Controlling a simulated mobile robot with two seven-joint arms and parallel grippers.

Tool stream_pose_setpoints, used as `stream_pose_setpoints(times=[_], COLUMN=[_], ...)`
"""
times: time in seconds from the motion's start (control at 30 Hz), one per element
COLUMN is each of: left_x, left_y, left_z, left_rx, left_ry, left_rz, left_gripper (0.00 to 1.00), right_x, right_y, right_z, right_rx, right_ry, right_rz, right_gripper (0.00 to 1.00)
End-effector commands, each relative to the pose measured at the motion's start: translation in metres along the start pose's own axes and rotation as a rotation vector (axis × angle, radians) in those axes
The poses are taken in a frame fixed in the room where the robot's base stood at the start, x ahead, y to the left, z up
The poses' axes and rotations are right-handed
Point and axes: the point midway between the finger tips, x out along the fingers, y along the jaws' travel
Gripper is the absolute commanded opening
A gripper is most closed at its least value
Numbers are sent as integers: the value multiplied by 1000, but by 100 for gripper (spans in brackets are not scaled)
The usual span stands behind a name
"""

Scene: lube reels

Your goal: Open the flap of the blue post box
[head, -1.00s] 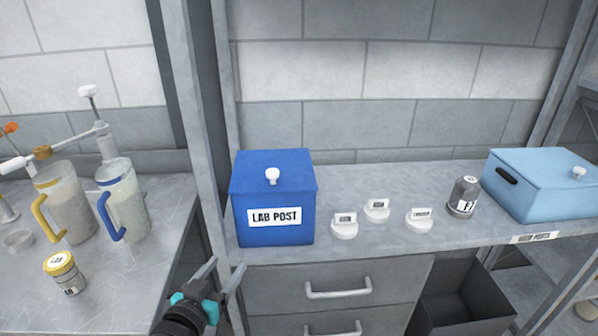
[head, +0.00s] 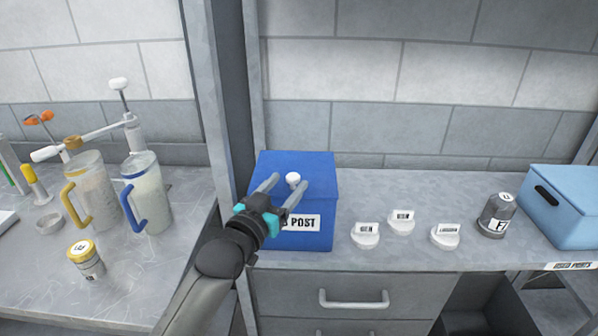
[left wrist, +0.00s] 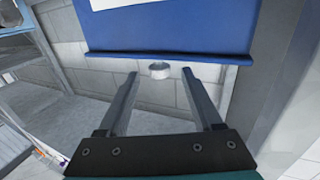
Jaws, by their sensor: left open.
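The blue post box (head: 318,172) stands on the grey bench, with a white "POST" label (head: 303,223) on its front, partly hidden by my gripper. A white knob (head: 293,179) stands on its top flap, which looks shut. My left gripper (head: 284,184) is open in front of the box, its two fingers pointing at the knob, one on each side of it in the head view. In the left wrist view the blue box front (left wrist: 165,25) fills the top, and the white knob (left wrist: 160,69) shows between and beyond the fingertips (left wrist: 160,72). My right gripper is not in view.
Several white labelled discs (head: 401,222) and a dark grey jar (head: 496,215) stand right of the box. A light blue box (head: 575,205) is farther right. A grey upright post (head: 232,95) is close at left. Jugs (head: 147,195) stand on the left bench.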

Motion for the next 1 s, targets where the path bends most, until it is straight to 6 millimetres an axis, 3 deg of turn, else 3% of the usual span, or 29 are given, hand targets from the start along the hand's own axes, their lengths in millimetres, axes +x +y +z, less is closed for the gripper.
stream_pose_setpoints(times=[0.2,0.4,0.9,1.0], left_x=[34,54,65,65], left_y=[0,0,1,0], left_z=[0,0,0,0], left_rx=[0,-1,0,0], left_ry=[2,0,0,0], left_rz=[1,1,1,1], left_gripper=[67,67,67,58], right_x=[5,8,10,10], right_y=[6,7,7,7], right_z=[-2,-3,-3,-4], right_rx=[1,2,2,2], right_ry=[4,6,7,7], right_rz=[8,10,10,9], right_gripper=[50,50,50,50])
